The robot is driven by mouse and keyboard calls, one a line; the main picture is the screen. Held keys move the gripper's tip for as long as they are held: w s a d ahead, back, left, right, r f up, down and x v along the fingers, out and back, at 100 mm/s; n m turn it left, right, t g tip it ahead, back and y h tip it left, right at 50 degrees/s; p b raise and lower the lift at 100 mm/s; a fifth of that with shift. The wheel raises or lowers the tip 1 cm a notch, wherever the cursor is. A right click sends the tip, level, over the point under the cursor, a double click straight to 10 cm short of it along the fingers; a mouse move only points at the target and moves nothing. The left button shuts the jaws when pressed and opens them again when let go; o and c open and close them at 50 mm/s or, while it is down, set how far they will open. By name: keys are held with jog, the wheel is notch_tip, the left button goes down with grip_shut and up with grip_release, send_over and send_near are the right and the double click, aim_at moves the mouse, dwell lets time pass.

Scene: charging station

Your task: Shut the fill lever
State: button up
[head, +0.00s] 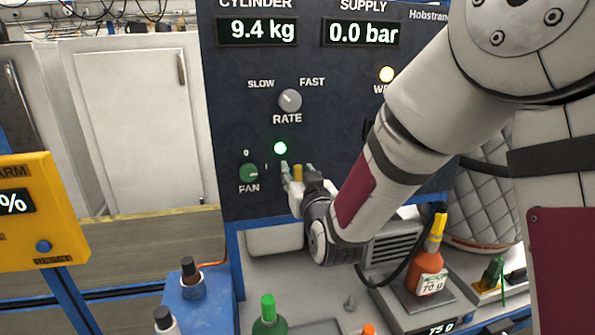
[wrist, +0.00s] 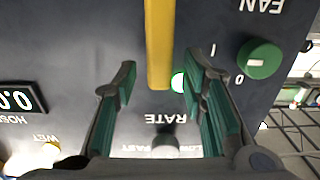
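The fill lever appears to be the yellow bar (wrist: 159,45) on the dark panel; its label is not in view. In the wrist view it reaches in from the top edge, and its end lies between my fingers. Only a short piece of the yellow bar (head: 298,172) shows in the head view, the rest hidden by my gripper. My gripper (wrist: 157,82) is open, with a gap on each side of the bar. In the head view my gripper (head: 297,168) is up at the panel, below the lit green lamp (head: 280,148).
The green fan knob (head: 249,173) is close left of my gripper, and the grey rate knob (head: 290,100) is above. Displays read 9.4 kg and 0.0 bar. An orange bottle (head: 427,274) stands on a scale at lower right. Other bottles (head: 191,277) stand at lower left.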

jog(key=shift+w+a, duration=0.15)
jog(key=shift+w, duration=0.5)
grip_shut()
jog(key=shift+w, duration=0.15)
